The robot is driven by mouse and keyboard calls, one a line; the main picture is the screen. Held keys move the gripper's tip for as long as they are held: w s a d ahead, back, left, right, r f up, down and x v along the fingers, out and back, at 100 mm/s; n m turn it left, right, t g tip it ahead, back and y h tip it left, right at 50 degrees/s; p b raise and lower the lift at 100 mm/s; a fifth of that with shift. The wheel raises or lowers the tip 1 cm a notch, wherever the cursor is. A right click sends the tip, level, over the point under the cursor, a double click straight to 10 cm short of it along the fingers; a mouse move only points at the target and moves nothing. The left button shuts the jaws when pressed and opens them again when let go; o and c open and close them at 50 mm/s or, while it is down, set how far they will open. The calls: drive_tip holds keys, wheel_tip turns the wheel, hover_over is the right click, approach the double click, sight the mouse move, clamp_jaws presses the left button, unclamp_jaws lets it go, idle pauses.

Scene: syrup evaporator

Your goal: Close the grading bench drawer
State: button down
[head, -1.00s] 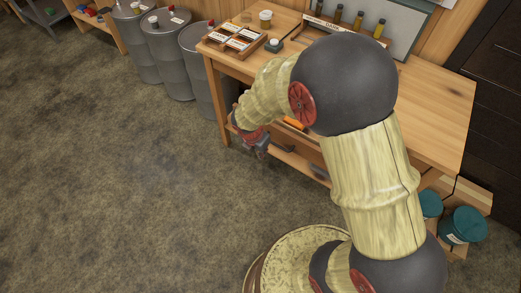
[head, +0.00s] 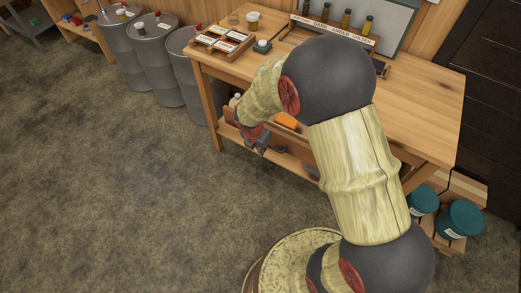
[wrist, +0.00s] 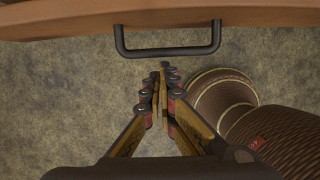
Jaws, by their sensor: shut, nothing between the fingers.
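The grading bench (head: 420,105) is a wooden table on the right in the head view. Its drawer shows partly below the top, behind my arm, and looks pulled out, with an orange thing (head: 286,121) inside. In the wrist view the wooden drawer front (wrist: 250,14) runs across the top, with a black bar handle (wrist: 168,51) on it. My gripper (wrist: 162,72) is shut and empty, its fingertips just below the handle in the picture. I cannot tell whether they touch it. In the head view my gripper (head: 258,148) is low at the bench front.
On the bench stand a sample tray (head: 224,40), a small jar (head: 253,20) and a rack of amber bottles (head: 335,30). Grey drums (head: 153,60) stand to the left. Teal buckets (head: 460,218) stand at the right end. Open floor (head: 110,190) lies at the left.

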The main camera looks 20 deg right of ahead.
drive_tip(key=shift+d, duration=0.1)
drive_tip(key=w+d+p, duration=0.3)
drive_tip(key=w+d, duration=0.1)
drive_tip(key=d, duration=0.1)
drive_tip(key=w+d+p, duration=0.4)
drive_tip(key=d, duration=0.1)
drive_tip(key=w+d+p, duration=0.4)
drive_tip(key=d, duration=0.1)
